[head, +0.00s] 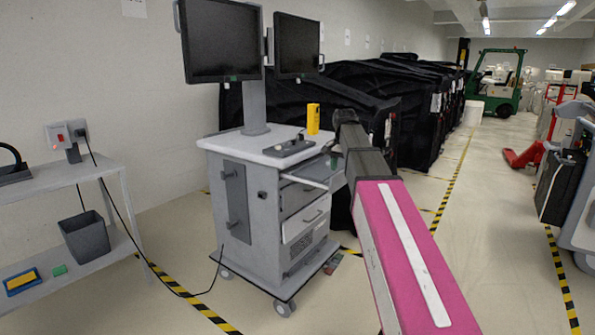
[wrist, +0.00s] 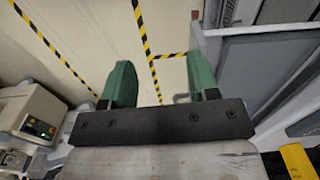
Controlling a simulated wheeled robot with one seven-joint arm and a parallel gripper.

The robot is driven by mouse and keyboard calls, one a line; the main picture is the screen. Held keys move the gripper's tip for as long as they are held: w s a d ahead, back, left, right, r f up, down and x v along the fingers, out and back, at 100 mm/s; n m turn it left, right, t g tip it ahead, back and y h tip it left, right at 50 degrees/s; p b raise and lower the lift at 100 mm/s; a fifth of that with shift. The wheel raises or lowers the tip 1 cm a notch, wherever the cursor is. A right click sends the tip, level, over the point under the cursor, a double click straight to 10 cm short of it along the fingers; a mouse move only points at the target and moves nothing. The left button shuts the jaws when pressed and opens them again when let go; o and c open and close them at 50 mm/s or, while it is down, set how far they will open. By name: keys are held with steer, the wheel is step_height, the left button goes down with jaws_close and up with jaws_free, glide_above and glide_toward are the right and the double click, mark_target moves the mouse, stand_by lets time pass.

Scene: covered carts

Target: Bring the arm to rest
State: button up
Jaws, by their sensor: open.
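My gripper (wrist: 162,78) shows in the wrist view as two green fingers set wide apart on a dark bar. The fingers are open, and only pale floor with yellow-black tape shows between them. In the head view my pink arm reaches forward from the lower right, and its dark far end is beside the right edge of the grey cart (head: 232,157). The fingers are mostly hidden or too small there. The cart's grey side also shows close to the right finger in the wrist view (wrist: 268,62).
The cart carries two monitors (head: 220,40) and a yellow object (head: 313,118). Black-covered carts (head: 420,140) stand behind my arm. A shelf (head: 122,250) with a grey bin (head: 85,238) is at left. Open floor (head: 490,240) lies to the right, before another cart (head: 580,200).

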steer(key=s+d+f+n, duration=0.1)
steer(key=s+f+n, duration=0.1)
steer(key=s+f, duration=0.5)
steer(key=s+f+n, duration=0.2)
steer(key=s+f, duration=0.6)
steer(key=f, duration=1)
steer(key=s+d+f+n, duration=0.1)
steer(key=s+f+n, duration=0.1)
steer(key=s+f, duration=0.5)
step_height(320, 180, down, 6)
steer(key=shift+s+d+f+n, duration=0.1)
steer(key=shift+s+d+n, duration=0.2)
steer(key=shift+d+n, duration=0.1)
